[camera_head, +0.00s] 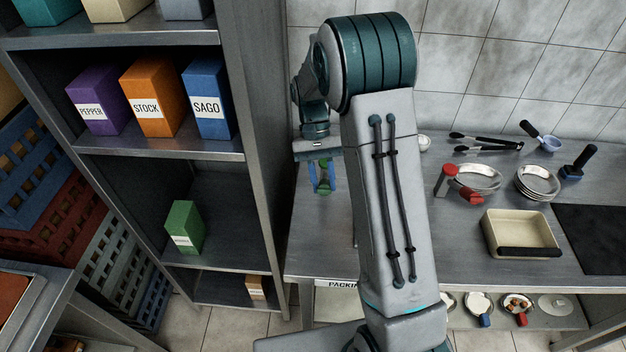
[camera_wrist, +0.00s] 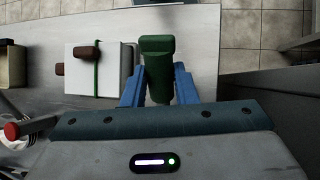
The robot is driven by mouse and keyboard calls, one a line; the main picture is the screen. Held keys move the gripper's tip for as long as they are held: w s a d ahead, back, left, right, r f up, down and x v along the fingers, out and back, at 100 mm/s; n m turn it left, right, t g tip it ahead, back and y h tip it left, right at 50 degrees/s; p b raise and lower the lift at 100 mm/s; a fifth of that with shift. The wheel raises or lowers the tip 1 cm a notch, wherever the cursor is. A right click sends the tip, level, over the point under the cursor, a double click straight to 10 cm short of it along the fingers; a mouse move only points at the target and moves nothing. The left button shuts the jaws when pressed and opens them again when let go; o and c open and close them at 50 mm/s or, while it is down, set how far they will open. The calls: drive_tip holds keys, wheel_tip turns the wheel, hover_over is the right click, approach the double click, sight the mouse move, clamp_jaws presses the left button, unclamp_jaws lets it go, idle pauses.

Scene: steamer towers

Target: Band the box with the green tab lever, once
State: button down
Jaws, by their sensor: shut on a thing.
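My gripper (camera_head: 322,178) is above the left end of the metal counter in the head view. Its blue fingers are shut on the green tab lever (camera_wrist: 158,62) in the wrist view. The lever is a dark green upright piece with a wider head. Left of it in the wrist view lies a white box (camera_wrist: 112,82) with a thin green band (camera_wrist: 97,75) across it. A brown piece (camera_wrist: 88,53) sits at the band, and another brown piece (camera_wrist: 59,69) is at the box's left side. My arm hides this box in the head view.
A shelf unit (camera_head: 190,155) with labelled boxes stands left of the counter (camera_head: 440,255). Tiled floor shows beyond the counter edge.

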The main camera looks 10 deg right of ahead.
drive_tip(key=shift+r, duration=0.15)
drive_tip(key=c, duration=1.1)
unclamp_jaws()
drive_tip(key=shift+c, duration=0.2)
drive_tip(key=b+v, duration=0.1)
drive_tip(key=v, duration=1.2)
drive_tip(key=shift+w+r+b, duration=0.25)
drive_tip(key=shift+w+b, duration=0.05)
drive_tip(key=s+d+r+n+t, duration=0.1)
drive_tip(key=s+r+t, duration=0.2)
drive_tip(key=s, duration=0.4)
drive_tip(key=s+d+r+t, duration=0.1)
drive_tip(key=s+r+t, duration=0.15)
drive_tip(key=s, duration=0.45)
drive_tip(key=s+f+n+t, duration=0.1)
drive_tip(key=s+f+t, duration=0.3)
drive_tip(key=s, duration=0.7)
drive_tip(key=shift+s+d+f+t+y, duration=0.2)
drive_tip(key=shift+s+f+t+y, duration=0.15)
drive_tip(key=shift+t, duration=0.2)
